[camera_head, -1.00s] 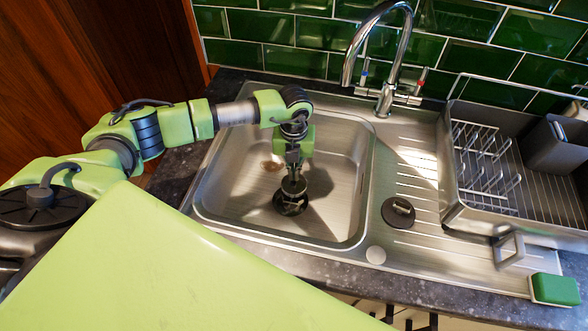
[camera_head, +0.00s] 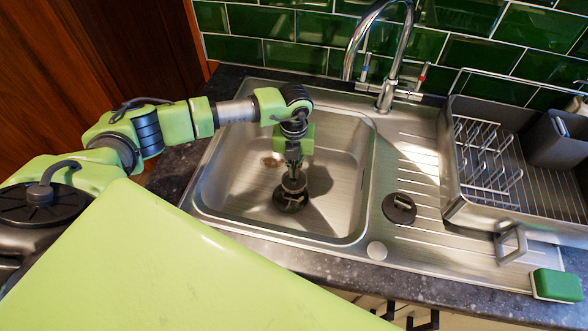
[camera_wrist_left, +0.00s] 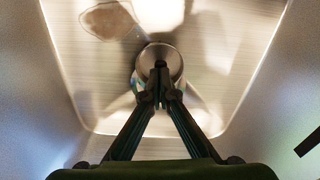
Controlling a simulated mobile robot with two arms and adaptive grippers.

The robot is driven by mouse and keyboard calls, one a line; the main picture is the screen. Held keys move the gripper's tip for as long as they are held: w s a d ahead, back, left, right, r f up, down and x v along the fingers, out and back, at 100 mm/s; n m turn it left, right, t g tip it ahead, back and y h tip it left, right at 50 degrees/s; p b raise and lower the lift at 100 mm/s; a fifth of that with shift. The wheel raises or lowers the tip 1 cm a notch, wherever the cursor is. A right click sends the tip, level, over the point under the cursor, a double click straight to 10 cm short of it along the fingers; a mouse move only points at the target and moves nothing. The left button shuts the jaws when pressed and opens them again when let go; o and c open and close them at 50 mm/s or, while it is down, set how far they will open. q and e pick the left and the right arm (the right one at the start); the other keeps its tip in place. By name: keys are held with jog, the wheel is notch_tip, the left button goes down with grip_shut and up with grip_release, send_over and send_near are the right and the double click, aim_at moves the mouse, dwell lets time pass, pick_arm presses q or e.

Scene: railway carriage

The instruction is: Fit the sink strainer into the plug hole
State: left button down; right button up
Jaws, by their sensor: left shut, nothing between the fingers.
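My left gripper (camera_head: 294,178) points down into the sink bowl (camera_head: 235,203), its fingers together and holding nothing. Below its tips is a dark round spot (camera_head: 290,199) at the plug hole on the bowl floor. In the left wrist view a shiny round metal piece with a dark centre (camera_wrist_left: 160,50), apparently the strainer, lies just past the fingertips (camera_wrist_left: 160,92). The fingers cover part of it. I cannot tell whether the tips touch it or how it sits in the hole. My right gripper is not in view.
A dark round plug (camera_head: 399,208) with a raised grip lies on the drainer right of the bowl. The tap (camera_head: 386,98) stands behind. A dish rack (camera_head: 475,215) is at the right, with a green sponge (camera_head: 556,285) in front. A brownish stain (camera_head: 271,160) marks the bowl.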

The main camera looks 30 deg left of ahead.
pick_arm(q)
jog(key=shift+s+f, duration=0.2)
jog(key=shift+r, duration=0.2)
jog(key=shift+w+r+p, duration=0.2)
jog(key=shift+r+p, duration=0.9)
jog(key=shift+r, duration=0.15)
notch_tip(320, 180, up, 12)
jog(key=shift+f, duration=0.2)
notch_tip(320, 180, down, 7)
jog(key=shift+f+p, duration=0.1)
jog(key=shift+p, duration=0.9)
jog(key=shift+f+b, duration=2.2)
jog(key=shift+f, duration=0.9)
